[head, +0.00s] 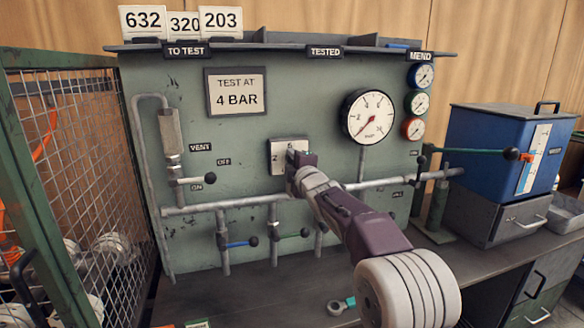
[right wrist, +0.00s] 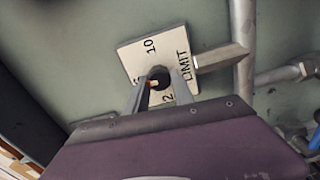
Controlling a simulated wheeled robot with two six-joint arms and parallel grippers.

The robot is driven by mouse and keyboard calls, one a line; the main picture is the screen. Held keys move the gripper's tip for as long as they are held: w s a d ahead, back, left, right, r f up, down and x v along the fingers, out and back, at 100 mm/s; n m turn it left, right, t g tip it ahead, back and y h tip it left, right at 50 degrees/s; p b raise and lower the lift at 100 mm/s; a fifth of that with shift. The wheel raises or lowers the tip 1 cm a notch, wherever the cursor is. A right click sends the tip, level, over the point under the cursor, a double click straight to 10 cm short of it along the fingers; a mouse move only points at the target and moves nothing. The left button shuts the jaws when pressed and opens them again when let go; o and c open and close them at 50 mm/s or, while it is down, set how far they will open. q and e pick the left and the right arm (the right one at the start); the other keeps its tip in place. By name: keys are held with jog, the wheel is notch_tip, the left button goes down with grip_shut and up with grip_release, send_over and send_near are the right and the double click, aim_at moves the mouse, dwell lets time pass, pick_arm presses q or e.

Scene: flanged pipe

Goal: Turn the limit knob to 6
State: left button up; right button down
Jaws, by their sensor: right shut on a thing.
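The limit knob (right wrist: 159,74) is a dark round knob on a pale square plate (right wrist: 132,52) marked LIMIT, 10 and 2, with another number partly hidden. In the head view the plate (head: 275,157) is on the green panel, with a 2 at its left and a 6 at its top. My right gripper (right wrist: 160,88) is shut on the knob, one finger on each side. In the head view my right gripper (head: 297,160) covers the knob and the plate's right part. A small red and white mark shows between the fingers; which number it points to is unclear. My left gripper is not in view.
A large dial gauge (head: 368,117) is right of the plate, and a "TEST AT 4 BAR" sign (head: 236,92) is above left. Pipes (head: 235,205) with lever valves run below. A wire cage (head: 75,170) stands left and a blue box (head: 490,150) right.

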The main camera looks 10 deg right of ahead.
jog(key=shift+f+n+b, duration=0.1)
jog(key=shift+n+b, duration=0.2)
jog(key=shift+n, duration=0.2)
jog(key=c, duration=1.1)
grip_release()
jog(key=shift+s, duration=0.35)
jog(key=s+b, duration=0.1)
jog(key=s, duration=0.7)
jog(key=shift+s+d, duration=0.15)
jog(key=shift+s, duration=0.1)
